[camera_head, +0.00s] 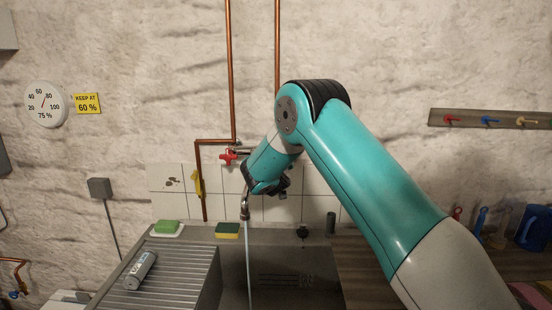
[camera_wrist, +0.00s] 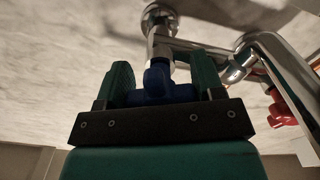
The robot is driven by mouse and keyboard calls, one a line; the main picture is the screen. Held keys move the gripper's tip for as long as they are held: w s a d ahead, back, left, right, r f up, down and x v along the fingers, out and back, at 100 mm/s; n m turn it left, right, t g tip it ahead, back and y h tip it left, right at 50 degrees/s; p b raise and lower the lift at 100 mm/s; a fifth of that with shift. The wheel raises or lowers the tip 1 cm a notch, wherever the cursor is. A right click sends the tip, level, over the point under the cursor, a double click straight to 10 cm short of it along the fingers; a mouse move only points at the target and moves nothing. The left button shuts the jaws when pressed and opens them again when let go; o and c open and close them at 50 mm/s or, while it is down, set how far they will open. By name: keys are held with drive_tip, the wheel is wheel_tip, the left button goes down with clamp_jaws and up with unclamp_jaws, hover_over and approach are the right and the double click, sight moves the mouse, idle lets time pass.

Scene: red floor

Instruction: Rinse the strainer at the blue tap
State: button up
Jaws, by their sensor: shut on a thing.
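In the wrist view, my gripper (camera_wrist: 163,80) has its two green fingers on either side of the blue tap handle (camera_wrist: 157,84), shut on it. In the head view, my gripper (camera_head: 266,185) is at the wall tap, and the blue handle is hidden behind my arm. A thin stream of water (camera_head: 249,265) falls from the chrome spout (camera_head: 245,207) into the grey sink (camera_head: 315,282). I cannot make out the strainer for certain. A small dark object (camera_head: 303,231) stands on the sink's back rim.
A red tap handle (camera_head: 228,157) is left of my gripper. A green soap (camera_head: 166,227) and a sponge (camera_head: 228,230) lie on the back rim. A grey cylinder (camera_head: 140,270) lies on the ribbed drainboard (camera_head: 181,270). Copper pipes (camera_head: 231,80) run up the wall.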

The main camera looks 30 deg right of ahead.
drive_tip(key=o, duration=0.9)
drive_tip(key=shift+b+v, duration=4.45)
drive_tip(key=shift+v, duration=4.2)
drive_tip(key=shift+f, duration=0.1)
